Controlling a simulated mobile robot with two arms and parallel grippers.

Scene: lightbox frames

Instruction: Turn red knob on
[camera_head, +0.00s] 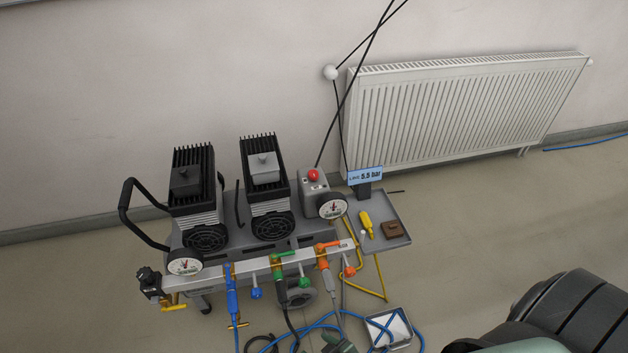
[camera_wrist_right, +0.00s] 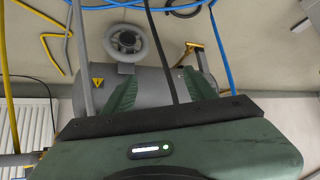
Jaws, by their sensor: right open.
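A red round knob (camera_head: 313,175) sits on top of a grey box at the right end of the compressor (camera_head: 222,233). No gripper is near it. My right gripper (camera_head: 338,345) shows only partly, as dark green tips at the bottom edge of the head view, below and in front of the compressor. In the right wrist view, my right gripper (camera_wrist_right: 160,92) has its green fingers apart, in front of a grey tank (camera_wrist_right: 150,86) with a yellow warning label. A dark cable passes between the fingers in that view. The red knob is not visible there. My left gripper is not in view.
Blue, green and orange valves (camera_head: 324,252) line the compressor's front rail. A gauge (camera_head: 332,206) and blue display (camera_head: 366,177) stand near the red knob. A side tray (camera_head: 392,240) holds small items. Blue hoses (camera_head: 310,325) and a small bin (camera_head: 402,340) crowd the floor in front.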

